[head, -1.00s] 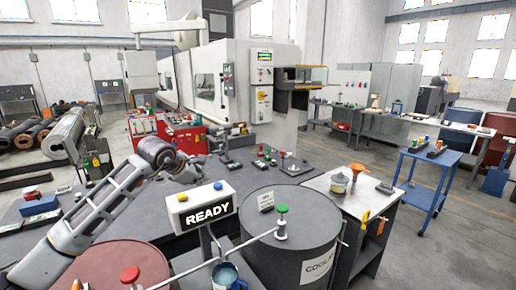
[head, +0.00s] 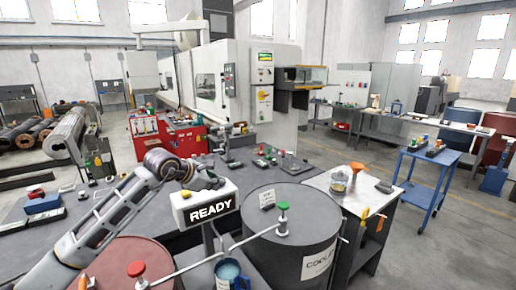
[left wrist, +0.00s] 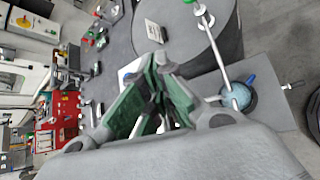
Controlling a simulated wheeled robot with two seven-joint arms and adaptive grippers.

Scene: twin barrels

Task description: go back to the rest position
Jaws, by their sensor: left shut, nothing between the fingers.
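My left arm comes in from the lower left in the head view. Its gripper (head: 212,182) is over the top of the white READY sign (head: 205,212) and hides the buttons there; I cannot tell whether it touches. In the left wrist view the green and dark fingers (left wrist: 158,88) are together with nothing between them. Part of the white sign (left wrist: 130,70) shows beyond them. My right gripper is not in view.
A dark coolant barrel (head: 290,240) with a green knob (head: 283,208) stands right of the sign. A red barrel (head: 115,258) with a red knob (head: 136,268) stands left. A side table (head: 345,200) stands at the right.

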